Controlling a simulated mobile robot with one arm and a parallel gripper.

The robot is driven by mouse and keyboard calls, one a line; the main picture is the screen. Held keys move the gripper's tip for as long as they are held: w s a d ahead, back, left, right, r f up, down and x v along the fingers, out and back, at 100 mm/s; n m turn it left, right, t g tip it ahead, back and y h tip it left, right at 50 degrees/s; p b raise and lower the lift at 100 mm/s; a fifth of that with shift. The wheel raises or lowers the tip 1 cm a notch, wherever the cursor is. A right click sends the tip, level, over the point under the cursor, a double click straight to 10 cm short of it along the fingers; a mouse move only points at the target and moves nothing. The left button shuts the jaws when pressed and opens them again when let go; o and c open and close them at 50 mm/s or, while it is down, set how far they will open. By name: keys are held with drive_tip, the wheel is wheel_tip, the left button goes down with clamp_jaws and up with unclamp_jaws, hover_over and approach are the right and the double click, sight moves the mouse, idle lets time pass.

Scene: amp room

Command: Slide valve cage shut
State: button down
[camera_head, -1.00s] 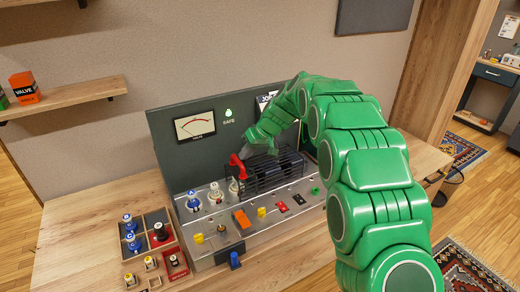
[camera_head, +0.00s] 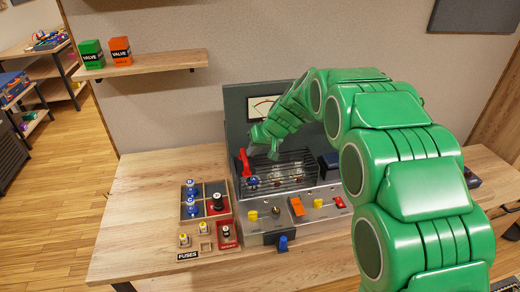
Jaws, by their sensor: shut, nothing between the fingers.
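The valve cage (camera_head: 290,172), a dark wire cage, sits on the grey amp panel at the foot of its upright back. Its red handle (camera_head: 245,163) stands at its left end. Pale valves (camera_head: 276,180) show through the bars. A blue-marked valve (camera_head: 253,183) is at the cage's left end; I cannot tell whether it is fully inside. My gripper (camera_head: 254,153), on the green arm, is shut and empty just right of the red handle. Contact with the handle is unclear. My arm hides the right part of the amp.
A wooden tray (camera_head: 205,246) with spare valves and fuses stands left of the amp. A shelf (camera_head: 145,64) above holds a green box (camera_head: 92,54) and an orange box (camera_head: 121,50). The table's left part is clear.

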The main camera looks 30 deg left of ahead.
drive_tip(key=shift+s+a, duration=0.3)
drive_tip(key=w+d, duration=0.3)
drive_tip(key=shift+r, duration=0.35)
drive_tip(key=v, duration=0.9)
drive_tip(key=s+d+r+m+h, duration=0.1)
drive_tip(key=s+d+r, duration=0.15)
drive_tip(key=d, duration=0.65)
drive_tip(key=s+d+r+m+h, duration=0.1)
drive_tip(key=s+d+m, duration=0.15)
drive_tip(key=d, duration=0.55)
drive_tip(key=s+d+f+m+g+h, duration=0.1)
drive_tip(key=s+d+m+h, duration=0.3)
drive_tip(key=s+d, duration=2.8)
drive_tip(key=shift+f+m+h, duration=0.4)
drive_tip(key=shift+f+m, duration=0.3)
drive_tip(key=shift+m, duration=0.55)
